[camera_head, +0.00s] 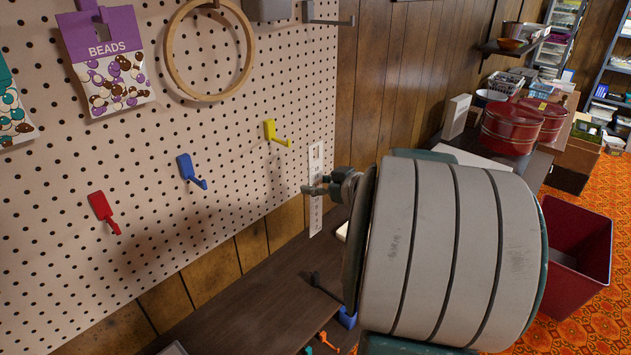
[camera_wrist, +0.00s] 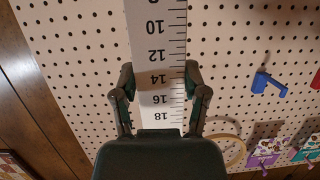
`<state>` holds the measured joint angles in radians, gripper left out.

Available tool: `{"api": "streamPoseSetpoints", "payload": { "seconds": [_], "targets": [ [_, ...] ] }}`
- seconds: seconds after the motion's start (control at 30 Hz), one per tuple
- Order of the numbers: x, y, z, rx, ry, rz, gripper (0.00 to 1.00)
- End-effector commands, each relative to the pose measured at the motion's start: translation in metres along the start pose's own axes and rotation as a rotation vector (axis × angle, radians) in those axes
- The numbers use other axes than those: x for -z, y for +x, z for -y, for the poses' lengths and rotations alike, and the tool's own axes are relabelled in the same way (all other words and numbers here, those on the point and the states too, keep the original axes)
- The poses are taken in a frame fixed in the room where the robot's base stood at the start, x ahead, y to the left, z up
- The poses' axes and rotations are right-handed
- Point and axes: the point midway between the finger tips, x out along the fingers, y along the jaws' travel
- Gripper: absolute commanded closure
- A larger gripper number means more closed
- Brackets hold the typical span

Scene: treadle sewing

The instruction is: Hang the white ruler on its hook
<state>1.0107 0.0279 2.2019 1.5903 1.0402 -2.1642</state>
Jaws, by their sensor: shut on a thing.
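The white ruler (camera_head: 316,218) hangs upright in my gripper (camera_head: 318,188), in front of the pegboard's right edge. In the wrist view the ruler (camera_wrist: 158,30) runs between the two fingers of my gripper (camera_wrist: 158,82), with black numbers showing. Three hooks are on the pegboard: yellow (camera_head: 274,132), blue (camera_head: 189,172) and red (camera_head: 102,211). The yellow one is nearest the ruler, up and to its left, with a gap in the picture. The blue hook (camera_wrist: 266,83) also shows in the wrist view. Which hook is the ruler's cannot be told.
A wooden hoop (camera_head: 172,62) and a beads packet (camera_head: 112,75) hang on the pegboard (camera_head: 230,150). A dark table (camera_head: 255,310) stands below it. A red bin (camera_head: 585,250) is on the floor at right. My arm hides much of the middle.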

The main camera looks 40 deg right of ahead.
Motion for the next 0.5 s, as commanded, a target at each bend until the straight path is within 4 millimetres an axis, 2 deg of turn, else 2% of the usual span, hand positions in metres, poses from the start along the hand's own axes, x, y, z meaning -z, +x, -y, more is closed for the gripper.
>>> {"api": "streamPoseSetpoints", "payload": {
  "seconds": [0.5],
  "targets": [
    [0.006, 0.022, -0.001, 0.002, 0.0, 0.0, 0.88]
  ]
}}
